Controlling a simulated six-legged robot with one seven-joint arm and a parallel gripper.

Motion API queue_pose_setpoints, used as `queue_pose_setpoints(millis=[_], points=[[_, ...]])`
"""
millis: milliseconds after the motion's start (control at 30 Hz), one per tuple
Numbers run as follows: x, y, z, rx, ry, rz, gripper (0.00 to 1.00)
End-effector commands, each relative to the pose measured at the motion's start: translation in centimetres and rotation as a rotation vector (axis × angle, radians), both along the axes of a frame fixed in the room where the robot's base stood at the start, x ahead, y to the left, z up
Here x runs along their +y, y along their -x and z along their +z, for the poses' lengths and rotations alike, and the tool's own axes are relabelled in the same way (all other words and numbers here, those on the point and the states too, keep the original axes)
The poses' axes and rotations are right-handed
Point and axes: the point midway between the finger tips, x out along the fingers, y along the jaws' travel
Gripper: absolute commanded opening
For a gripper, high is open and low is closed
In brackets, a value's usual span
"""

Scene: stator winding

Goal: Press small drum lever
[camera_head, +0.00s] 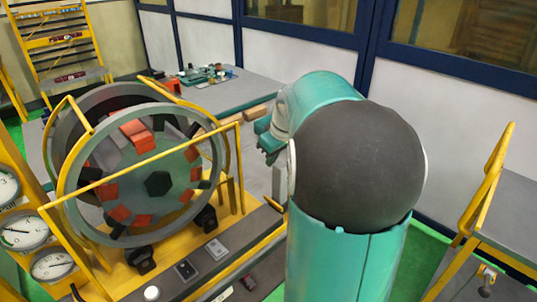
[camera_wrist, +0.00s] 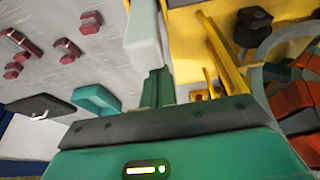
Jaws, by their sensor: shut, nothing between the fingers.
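The large drum (camera_head: 66,190) is a grey ring in a yellow frame (camera_head: 238,165), with red and black blocks around its inner face. Its blocks also show at the right edge of the wrist view (camera_wrist: 292,99). My gripper (camera_wrist: 156,78) is shut and empty, its teal fingers pointing away from the wrist camera. A pale grey bar (camera_wrist: 143,35) shows just beyond the fingertips; I cannot tell whether they touch it. In the head view my arm is to the right of the drum and the fingertips are not clearly visible. I cannot pick out the small drum lever for certain.
A panel with switches (camera_head: 184,268) lies along the front of the drum frame. Gauges (camera_head: 25,230) stand at the left. A grey table (camera_head: 225,95) with parts is behind. Red pieces (camera_wrist: 68,48) lie on a grey surface. A yellow-railed bench (camera_head: 510,215) is at the right.

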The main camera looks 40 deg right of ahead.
Motion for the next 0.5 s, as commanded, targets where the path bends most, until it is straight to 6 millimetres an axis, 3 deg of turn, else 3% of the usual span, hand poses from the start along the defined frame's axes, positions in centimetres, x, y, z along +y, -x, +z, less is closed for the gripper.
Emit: queue_pose_setpoints(millis=[500], points=[[-0.05, 0.81, 0.12, -0.044, -0.001, -0.001, 0.00]])
